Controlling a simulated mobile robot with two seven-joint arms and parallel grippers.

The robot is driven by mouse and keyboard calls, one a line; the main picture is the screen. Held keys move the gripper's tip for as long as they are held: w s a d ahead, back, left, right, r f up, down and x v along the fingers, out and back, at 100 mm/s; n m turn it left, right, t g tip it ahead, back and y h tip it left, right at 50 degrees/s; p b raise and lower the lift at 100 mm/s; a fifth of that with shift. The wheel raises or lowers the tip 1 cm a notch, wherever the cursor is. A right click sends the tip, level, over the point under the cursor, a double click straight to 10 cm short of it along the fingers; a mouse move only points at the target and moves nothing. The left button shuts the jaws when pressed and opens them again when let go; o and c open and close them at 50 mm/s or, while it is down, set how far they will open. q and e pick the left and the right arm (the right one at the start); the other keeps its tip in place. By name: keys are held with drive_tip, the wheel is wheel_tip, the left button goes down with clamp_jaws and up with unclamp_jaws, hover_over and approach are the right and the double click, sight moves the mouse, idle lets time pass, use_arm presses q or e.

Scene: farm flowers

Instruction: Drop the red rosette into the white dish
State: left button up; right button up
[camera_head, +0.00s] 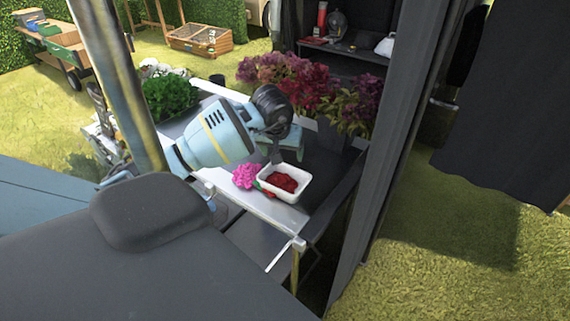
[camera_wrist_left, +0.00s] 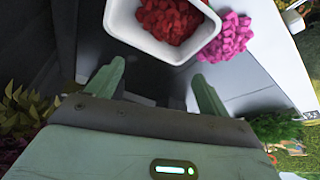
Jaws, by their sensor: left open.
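The white dish (camera_head: 284,196) stands on the table and holds a dark red rosette (camera_head: 282,182). In the left wrist view the white dish (camera_wrist_left: 150,45) is at the top, with the red rosette (camera_wrist_left: 170,20) inside its walls. My left gripper (camera_head: 276,158) is just behind the dish in the head view. In the left wrist view my left gripper (camera_wrist_left: 158,72) has its fingers spread, with nothing between them. The dish is beyond the fingertips. My right gripper is not in view.
A pink rosette (camera_head: 246,176) lies beside the dish, with a small red and green bit between them. Potted flowers (camera_head: 310,88) line the back of the table and a leafy green plant (camera_head: 170,95) stands left. A dark curtain (camera_head: 400,120) hangs close on the right.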

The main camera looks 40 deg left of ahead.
use_arm(q)
drive_tip(key=v, duration=0.7)
drive_tip(key=shift+s+r, duration=0.15)
drive_tip(key=shift+r, duration=0.15)
drive_tip(key=shift+s, duration=0.1)
idle(0.4)
